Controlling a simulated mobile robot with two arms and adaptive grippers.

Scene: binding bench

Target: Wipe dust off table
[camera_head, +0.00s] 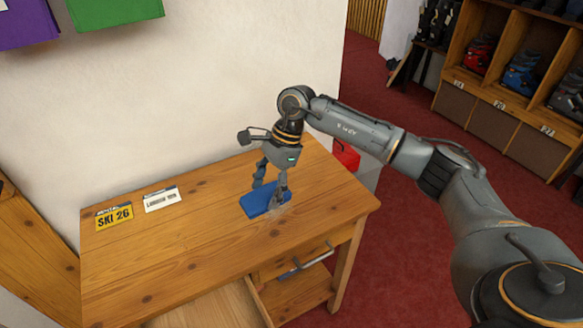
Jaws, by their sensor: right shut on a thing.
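The wooden table (180,235) stands against the pale wall. My right gripper (270,193) points down over its right half and is shut on a flat blue pad (252,204), which lies at the tabletop. A small greyish patch, perhaps dust (281,210), shows on the wood at the pad's front right edge. The fingers hide part of the pad and the wood behind it. My left gripper is out of view.
A yellow "SKI 26" card (114,217) and a white card (161,199) lie at the left. A drawer (215,308) is open below the front edge. Shelves with boots (515,75) stand at the right. The table's middle is clear.

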